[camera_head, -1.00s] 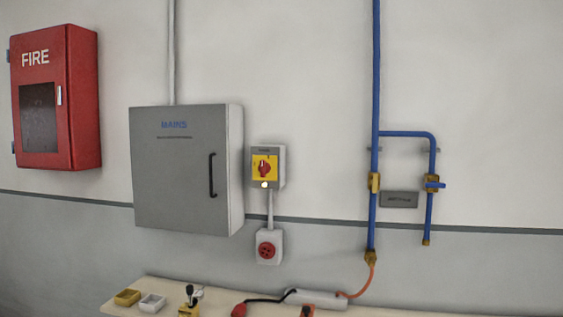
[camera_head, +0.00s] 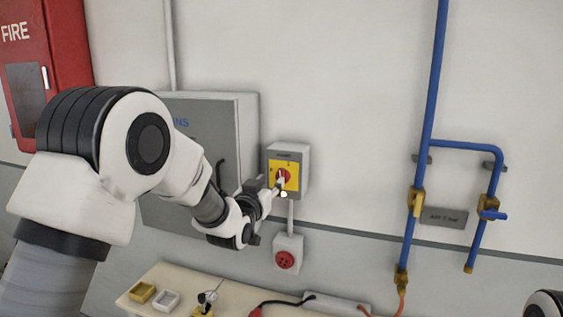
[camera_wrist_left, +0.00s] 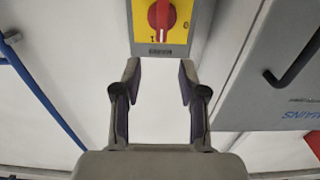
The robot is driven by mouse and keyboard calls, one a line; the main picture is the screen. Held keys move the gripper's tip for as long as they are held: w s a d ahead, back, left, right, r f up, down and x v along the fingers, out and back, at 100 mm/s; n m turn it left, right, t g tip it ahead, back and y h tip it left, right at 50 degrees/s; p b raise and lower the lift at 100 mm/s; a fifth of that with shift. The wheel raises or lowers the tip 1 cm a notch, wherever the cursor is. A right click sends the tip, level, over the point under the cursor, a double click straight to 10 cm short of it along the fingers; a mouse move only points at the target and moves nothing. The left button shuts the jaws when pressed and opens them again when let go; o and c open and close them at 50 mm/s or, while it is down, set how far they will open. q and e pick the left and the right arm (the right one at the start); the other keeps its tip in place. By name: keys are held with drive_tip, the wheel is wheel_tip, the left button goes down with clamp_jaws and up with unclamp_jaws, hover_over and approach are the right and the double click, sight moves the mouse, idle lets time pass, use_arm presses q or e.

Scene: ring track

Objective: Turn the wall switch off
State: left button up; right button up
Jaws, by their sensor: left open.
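The wall switch (camera_head: 302,172) is a grey box with a yellow plate and a red rotary knob (camera_head: 284,176). My left gripper (camera_head: 276,188) is at the switch front, covering part of the plate's lower left. In the left wrist view the picture is upside down; the open, empty fingers (camera_wrist_left: 160,70) point toward the red knob (camera_wrist_left: 161,15), which is ahead of them and roughly centred between them. The marks 1 and 0 flank the knob. No contact shows. My right gripper is out of view.
The grey MAINS cabinet (camera_head: 247,130) stands left of the switch, partly behind my left arm. A red socket (camera_head: 287,258) is below. Blue pipes (camera_head: 430,120) with brass valves run to the right. A bench (camera_head: 150,277) with small trays is below. A red FIRE box (camera_head: 60,35) is far left.

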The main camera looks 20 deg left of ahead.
sight(280, 175)
use_arm(q)
drive_tip(key=w+p, duration=0.1)
drive_tip(key=w, duration=0.1)
drive_tip(key=w+f+p, duration=0.1)
drive_tip(key=w, duration=0.2)
drive_tip(key=w+p, duration=0.1)
drive_tip(key=w, duration=0.2)
drive_tip(key=shift+w+f, duration=0.15)
drive_tip(key=shift+w, duration=0.1)
drive_tip(key=shift+s+r, duration=0.25)
drive_tip(key=shift+s, duration=0.2)
drive_tip(key=shift+w+f, duration=0.15)
drive_tip(key=shift+w, duration=0.05)
clamp_jaws()
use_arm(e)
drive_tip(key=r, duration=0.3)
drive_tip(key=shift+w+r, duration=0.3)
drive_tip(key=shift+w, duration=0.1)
